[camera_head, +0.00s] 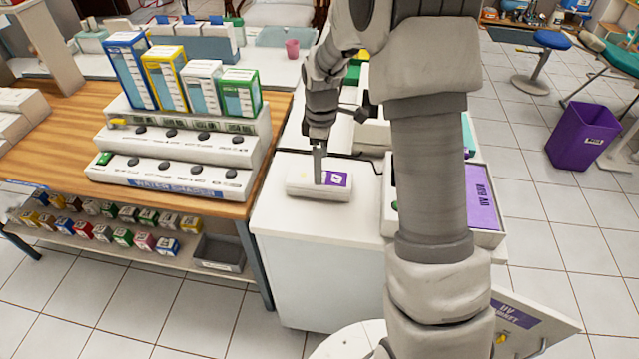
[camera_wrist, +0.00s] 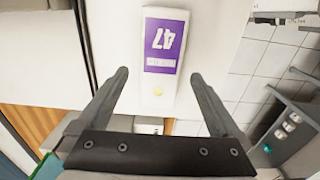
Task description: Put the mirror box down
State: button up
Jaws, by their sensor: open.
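The mirror box (camera_head: 318,185) is a small white box with a purple label. It lies flat on the white cabinet top (camera_head: 285,215) in the head view. My gripper (camera_head: 318,180) is at the box in the head view. In the wrist view my gripper (camera_wrist: 158,78) is open, with one finger on each side of the box and a gap between each finger and the box.
A wooden table (camera_head: 70,115) with a white dispenser unit (camera_head: 180,150) and several coloured boxes stands to the left. A white unit with a purple panel (camera_head: 482,200) stands right of the box, partly behind my arm. Bare cabinet top lies in front of the box.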

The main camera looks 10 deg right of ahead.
jog(key=f, duration=0.5)
jog(key=shift+a+f, duration=0.2)
jog(key=shift+f, duration=0.2)
jog(key=shift+w+r, duration=0.1)
grip_shut()
